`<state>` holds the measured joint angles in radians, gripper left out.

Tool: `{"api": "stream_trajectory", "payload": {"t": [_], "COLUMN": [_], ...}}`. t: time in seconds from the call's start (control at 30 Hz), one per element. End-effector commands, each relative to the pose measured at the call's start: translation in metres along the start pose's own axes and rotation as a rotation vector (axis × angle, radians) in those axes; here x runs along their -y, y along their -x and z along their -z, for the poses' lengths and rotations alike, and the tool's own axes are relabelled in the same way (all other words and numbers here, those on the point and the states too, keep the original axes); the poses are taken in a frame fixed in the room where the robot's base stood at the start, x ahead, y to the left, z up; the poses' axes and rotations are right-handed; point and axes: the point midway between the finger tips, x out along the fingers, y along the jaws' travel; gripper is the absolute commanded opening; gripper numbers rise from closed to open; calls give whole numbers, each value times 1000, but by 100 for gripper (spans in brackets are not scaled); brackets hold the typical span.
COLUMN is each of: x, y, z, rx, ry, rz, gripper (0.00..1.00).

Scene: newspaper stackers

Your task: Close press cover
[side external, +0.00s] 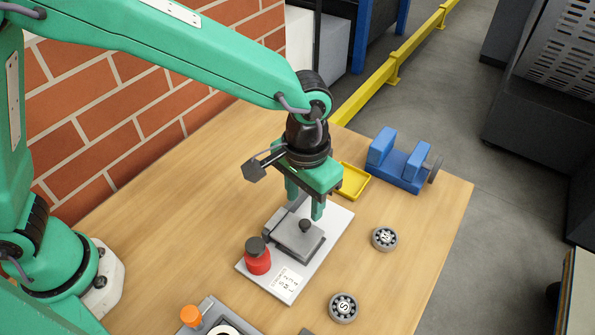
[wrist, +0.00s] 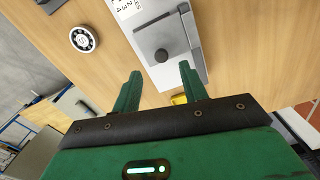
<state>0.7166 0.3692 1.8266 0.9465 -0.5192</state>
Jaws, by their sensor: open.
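The press is a grey block on a white base plate (side external: 320,243). Its grey cover (side external: 290,243) has a dark round knob (side external: 305,225) on top and looks roughly flat, but I cannot tell whether it is fully down. In the wrist view the cover (wrist: 155,38) and its knob (wrist: 160,55) lie just beyond my fingertips. My gripper (side external: 304,207) is open and empty, pointing down above the back part of the press. In the wrist view my gripper (wrist: 159,70) has its two green fingers spread apart, with nothing between them. Part of the press's back is hidden behind my fingers.
A red bottle with a dark cap (side external: 257,256) stands on the plate's left. Round bearings lie to the right (side external: 385,239) and in front (side external: 343,307). A yellow tray (side external: 353,181) and a blue fixture (side external: 400,160) are behind. A brick wall (side external: 130,110) borders the left.

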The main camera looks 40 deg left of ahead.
Motion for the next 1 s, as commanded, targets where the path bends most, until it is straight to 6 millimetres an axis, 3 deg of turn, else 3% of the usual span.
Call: {"api": "stream_trajectory", "payload": {"t": [0.2, 0.67, 0.83, 1.0], "x": [0, 2, 17, 47], "y": [17, 20, 32, 52], "z": [0, 0, -1, -4], "rx": [1, -2, -21, -59], "ry": [-1, 2, 10, 29], "rz": [0, -1, -11, -28], "gripper": [43, 43, 43, 43]}}
